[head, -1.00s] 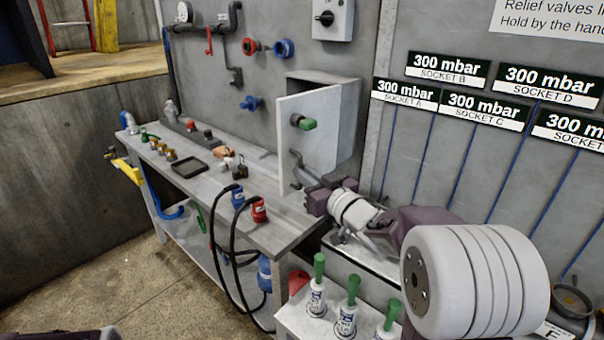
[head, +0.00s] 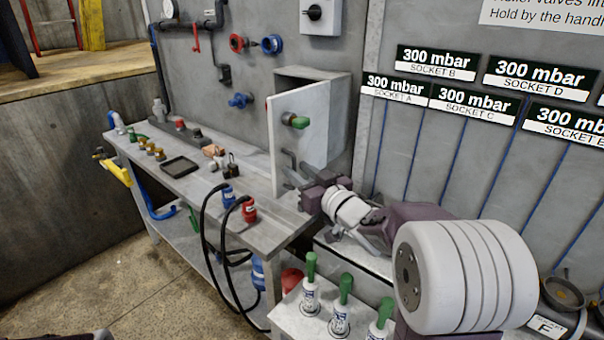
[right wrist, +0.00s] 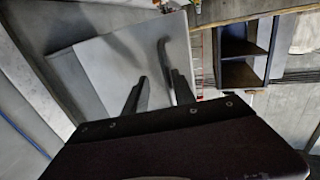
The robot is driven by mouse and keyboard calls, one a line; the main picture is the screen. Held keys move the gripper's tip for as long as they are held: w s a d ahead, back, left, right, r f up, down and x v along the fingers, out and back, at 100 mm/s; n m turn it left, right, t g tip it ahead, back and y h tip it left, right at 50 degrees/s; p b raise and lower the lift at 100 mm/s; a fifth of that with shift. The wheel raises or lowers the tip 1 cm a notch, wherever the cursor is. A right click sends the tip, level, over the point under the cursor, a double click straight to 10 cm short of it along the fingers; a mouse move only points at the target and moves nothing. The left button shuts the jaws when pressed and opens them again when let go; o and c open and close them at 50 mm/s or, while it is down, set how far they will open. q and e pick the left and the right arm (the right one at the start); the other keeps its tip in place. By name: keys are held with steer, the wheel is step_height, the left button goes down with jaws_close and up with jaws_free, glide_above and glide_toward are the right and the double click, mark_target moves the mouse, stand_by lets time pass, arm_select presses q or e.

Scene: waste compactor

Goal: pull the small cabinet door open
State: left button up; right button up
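The small cabinet (head: 345,115) is on the wall above the right end of the bench. The handle also shows in the right wrist view (right wrist: 163,58), just beyond the fingertips. My right gripper (head: 291,184) is at the lower part of the door, close to the handle's lower end. In the right wrist view its two fingers (right wrist: 159,80) are apart, with nothing clearly between them. My left gripper is out of view.
The bench (head: 255,240) holds a black tray (head: 180,166), small fittings and blue and red plugs (head: 249,210) with black hoses. Green-handled valves (head: 340,305) stand at front, below my right arm. A labelled wall panel is on the right.

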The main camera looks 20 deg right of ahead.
steer(key=shift+s+d, duration=0.15)
steer(key=shift+s, duration=0.2)
steer(key=s+d+b, duration=0.1)
steer(key=s+b, duration=0.4)
steer(key=s, duration=0.3)
steer(key=shift+d, duration=0.25)
